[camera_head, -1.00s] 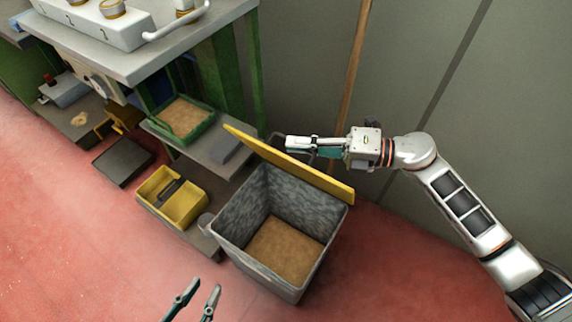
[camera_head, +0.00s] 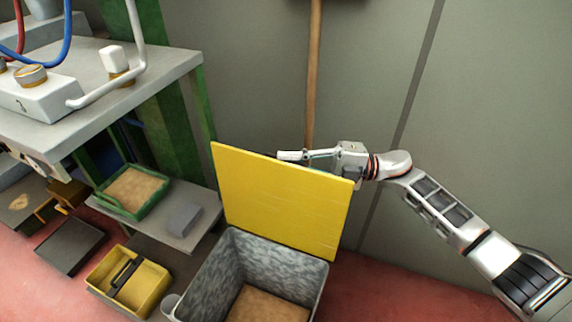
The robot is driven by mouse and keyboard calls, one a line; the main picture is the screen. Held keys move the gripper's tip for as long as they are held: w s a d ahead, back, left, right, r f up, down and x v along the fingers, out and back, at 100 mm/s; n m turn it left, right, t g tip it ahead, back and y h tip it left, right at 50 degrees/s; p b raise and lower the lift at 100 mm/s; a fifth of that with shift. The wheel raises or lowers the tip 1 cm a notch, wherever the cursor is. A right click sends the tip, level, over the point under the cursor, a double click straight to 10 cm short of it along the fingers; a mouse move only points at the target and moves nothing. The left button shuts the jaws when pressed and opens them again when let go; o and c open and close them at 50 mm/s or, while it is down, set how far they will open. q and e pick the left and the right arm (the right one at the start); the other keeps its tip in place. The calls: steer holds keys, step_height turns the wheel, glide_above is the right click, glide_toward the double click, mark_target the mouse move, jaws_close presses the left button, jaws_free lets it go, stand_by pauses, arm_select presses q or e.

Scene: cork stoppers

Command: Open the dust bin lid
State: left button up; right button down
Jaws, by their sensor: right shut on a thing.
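The dust bin (camera_head: 205,275) is a grey box with a mottled grey inside and a brown bottom, cut off by the picture's lower edge. Its yellow lid (camera_head: 280,203) stands steeply raised along the bin's back side, with its broad face toward me and the bin's mouth open. My right gripper (camera_head: 290,155) is behind the lid's upper edge, shut on the lid. The lid partly hides the fingers, so the exact grip point does not show. My left gripper is out of view.
A wooden pole (camera_head: 314,70) leans on the grey wall behind the lid. A workbench (camera_head: 150,75) with a low shelf is at left. The shelf holds a green tray (camera_head: 122,207) and a grey block (camera_head: 184,219). A yellow tote (camera_head: 105,290) is left of the bin.

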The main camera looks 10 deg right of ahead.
steer(key=c, duration=2.2)
jaws_free()
steer(key=shift+o, duration=0.2)
steer(key=v, duration=1.2)
steer(key=shift+r, duration=0.1)
